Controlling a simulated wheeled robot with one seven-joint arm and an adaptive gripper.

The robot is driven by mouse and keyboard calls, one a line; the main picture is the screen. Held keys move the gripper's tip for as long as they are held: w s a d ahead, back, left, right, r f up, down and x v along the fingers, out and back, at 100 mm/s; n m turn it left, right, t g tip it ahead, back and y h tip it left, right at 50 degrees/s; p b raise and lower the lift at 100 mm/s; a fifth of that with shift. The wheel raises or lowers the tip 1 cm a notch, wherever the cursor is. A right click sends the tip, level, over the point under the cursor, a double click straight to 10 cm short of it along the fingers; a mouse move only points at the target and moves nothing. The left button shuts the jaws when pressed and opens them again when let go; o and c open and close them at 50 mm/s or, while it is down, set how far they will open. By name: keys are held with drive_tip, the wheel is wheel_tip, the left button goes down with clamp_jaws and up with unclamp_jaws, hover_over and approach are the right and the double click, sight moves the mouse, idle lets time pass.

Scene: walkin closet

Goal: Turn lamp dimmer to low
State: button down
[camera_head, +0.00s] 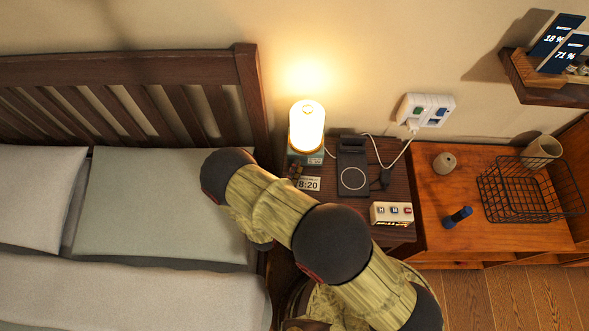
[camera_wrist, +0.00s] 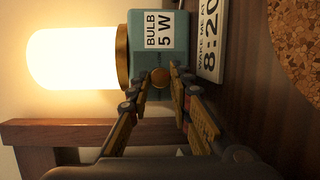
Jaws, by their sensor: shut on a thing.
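The lamp (camera_head: 307,128) glows brightly on the nightstand beside the bed. In the wrist view its lit shade (camera_wrist: 72,57), gold ring and teal base (camera_wrist: 192,28) appear sideways, with a "BULB 5 W" label on the base. A round brownish dimmer knob (camera_wrist: 160,76) sits on the base's front face. My gripper (camera_wrist: 160,84) is closed around this knob, one finger on each side. The knob's setting is not readable.
A card reading "8:20" (camera_head: 309,184) stands close to the lamp. The bed's headboard (camera_head: 247,110) is on the left. A wire basket (camera_head: 510,205) sits further right.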

drive_tip(key=shift+f, duration=0.1)
idle(0.3)
drive_tip(key=c, duration=1.6)
unclamp_jaws()
